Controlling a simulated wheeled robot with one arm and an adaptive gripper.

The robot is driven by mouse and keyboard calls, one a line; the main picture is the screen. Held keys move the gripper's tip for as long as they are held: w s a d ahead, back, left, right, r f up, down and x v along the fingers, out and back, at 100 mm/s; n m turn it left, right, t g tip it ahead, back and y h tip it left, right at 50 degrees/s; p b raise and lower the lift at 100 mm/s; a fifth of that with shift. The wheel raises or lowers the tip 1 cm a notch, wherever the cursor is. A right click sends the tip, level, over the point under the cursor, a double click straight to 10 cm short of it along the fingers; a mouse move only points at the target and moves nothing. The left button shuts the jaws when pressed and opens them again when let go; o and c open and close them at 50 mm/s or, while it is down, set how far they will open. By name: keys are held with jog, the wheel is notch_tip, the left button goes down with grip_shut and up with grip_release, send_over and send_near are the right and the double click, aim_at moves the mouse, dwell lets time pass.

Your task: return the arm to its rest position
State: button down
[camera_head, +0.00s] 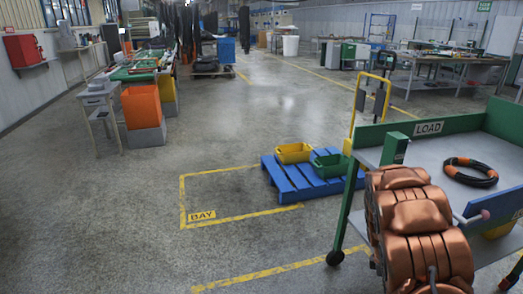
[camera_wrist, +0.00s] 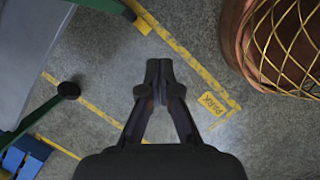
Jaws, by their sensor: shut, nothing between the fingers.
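My gripper (camera_wrist: 159,72) shows in the wrist view, pointing down over the bare concrete floor. Its two dark fingers meet at the tips with nothing between them. The gripper cannot be made out in the head view. A black hose coil with orange bands (camera_head: 471,173) lies on the grey top of the green-edged cart marked LOAD (camera_head: 428,128), at the right of the head view. The coil does not show in the wrist view.
A blue pallet (camera_head: 290,187) holds a yellow bin (camera_head: 293,153) and a green bin (camera_head: 329,166), beside the yellow BAY marking (camera_head: 201,216). A yellow PARK marking (camera_wrist: 211,103) lies right of my fingers. The middle floor is clear.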

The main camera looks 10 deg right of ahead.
jog(key=s+a+r+m+p, duration=0.25)
jog(key=a+r, duration=0.25)
jog(key=r, duration=0.4)
jog(key=s+a+r+m+p, duration=0.2)
jog(key=s+a+r+p, duration=0.15)
jog(key=a+r, duration=0.45)
jog(key=s+a+r+m+p, duration=0.2)
jog(key=s+a+r+p, duration=0.15)
jog(key=r, duration=0.75)
jog(key=s+a+r+m+y+p, duration=0.1)
jog(key=s+a+r+m+p, duration=0.1)
jog(key=s+a+r, duration=0.4)
jog(key=s+a+r+m+y+p, duration=0.1)
jog(key=s+a+r+p, duration=0.4)
jog(key=s, duration=0.7)
notch_tip(320, 180, up, 3)
jog(key=shift+a+r+m+y, duration=0.1)
jog(key=shift+a+m+y, duration=0.2)
jog(key=shift+a+m, duration=0.5)
jog(key=shift+a, duration=0.1)
